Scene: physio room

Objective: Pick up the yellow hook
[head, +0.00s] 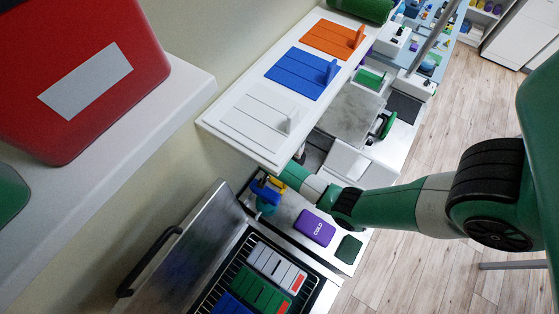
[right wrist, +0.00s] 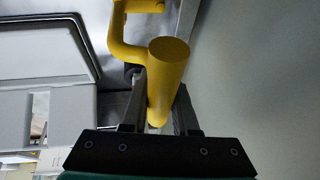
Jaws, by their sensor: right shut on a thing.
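The yellow hook (head: 262,190) shows small in the head view, at the end of my right arm beside the wall. In the right wrist view the yellow hook (right wrist: 166,75) is large, with a thick round bar and a bent arm curving up to the left. The bar stands between the two dark fingers of my right gripper (right wrist: 160,95), which is shut on it. In the head view the fingers are mostly hidden by the wrist and too small to make out. My left gripper is in neither view.
A purple pack marked COLD (head: 314,228) and a dark green pad (head: 348,249) lie on the counter near the hook. An open metal lid (head: 170,255) stands beside a rack of coloured packs (head: 262,290). A shelf with white, blue and orange boards (head: 302,73) overhangs close by.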

